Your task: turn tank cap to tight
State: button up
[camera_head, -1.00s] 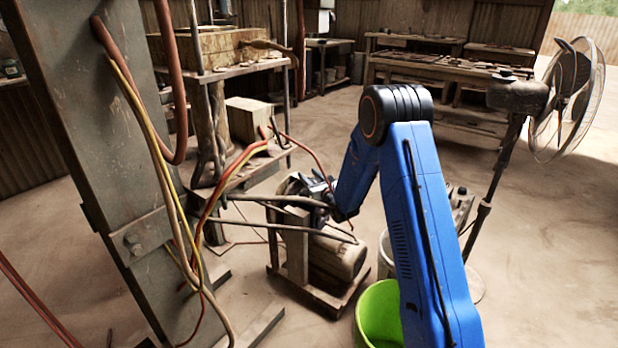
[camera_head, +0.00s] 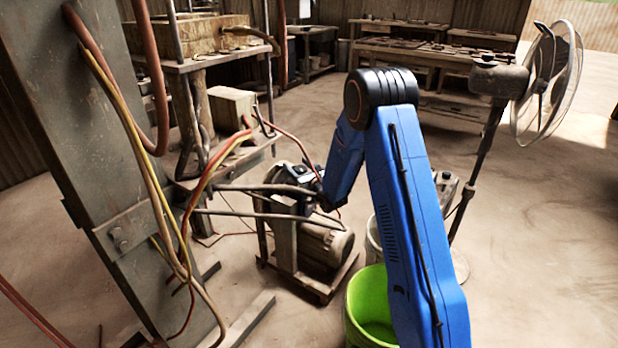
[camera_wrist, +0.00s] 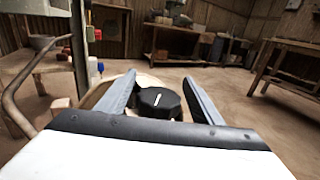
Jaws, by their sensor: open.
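The tank cap (camera_wrist: 158,102) is a black round knob with a white mark on top. It shows in the wrist view between the two grey fingers of my gripper (camera_wrist: 158,92), with a gap visible on both sides. My gripper is open, and the cap is not gripped. The cap sits in front of a pale rounded surface (camera_wrist: 110,92), perhaps the tank. In the head view my gripper (camera_head: 300,180) is small and dark beside the motor and pump unit (camera_head: 322,243), and the cap cannot be made out there.
Hoses and a grey steel post (camera_head: 90,150) stand at the left. A lime green bucket (camera_head: 362,310) and a pale bucket (camera_head: 375,243) stand close to my arm. A standing fan (camera_head: 545,85) is at the right.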

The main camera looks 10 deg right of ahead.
jog(key=v, duration=1.6)
